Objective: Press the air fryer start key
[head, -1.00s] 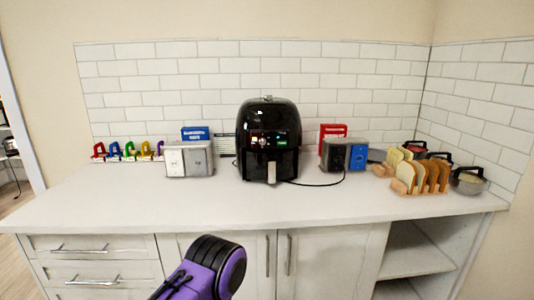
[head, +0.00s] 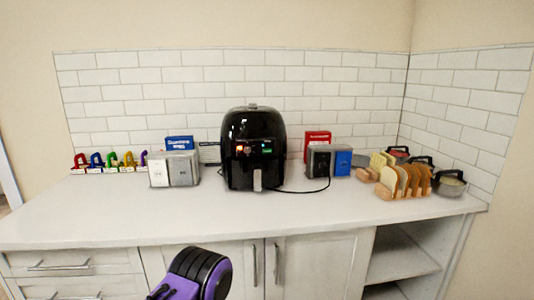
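The black air fryer (head: 253,165) stands upright on the white counter (head: 200,220), near the middle of the head view. Its front panel (head: 254,149) has small lit spots, orange-red on the left and green on the right; I cannot make out which one is the start key. A grey handle sticks out low on its front. A purple and black part of my arm shows at the bottom, in front of the cabinet and below the counter top. Neither gripper is in the picture.
A toast rack (head: 405,181) and pots (head: 450,183) sit at the right. The counter before the fryer is clear.

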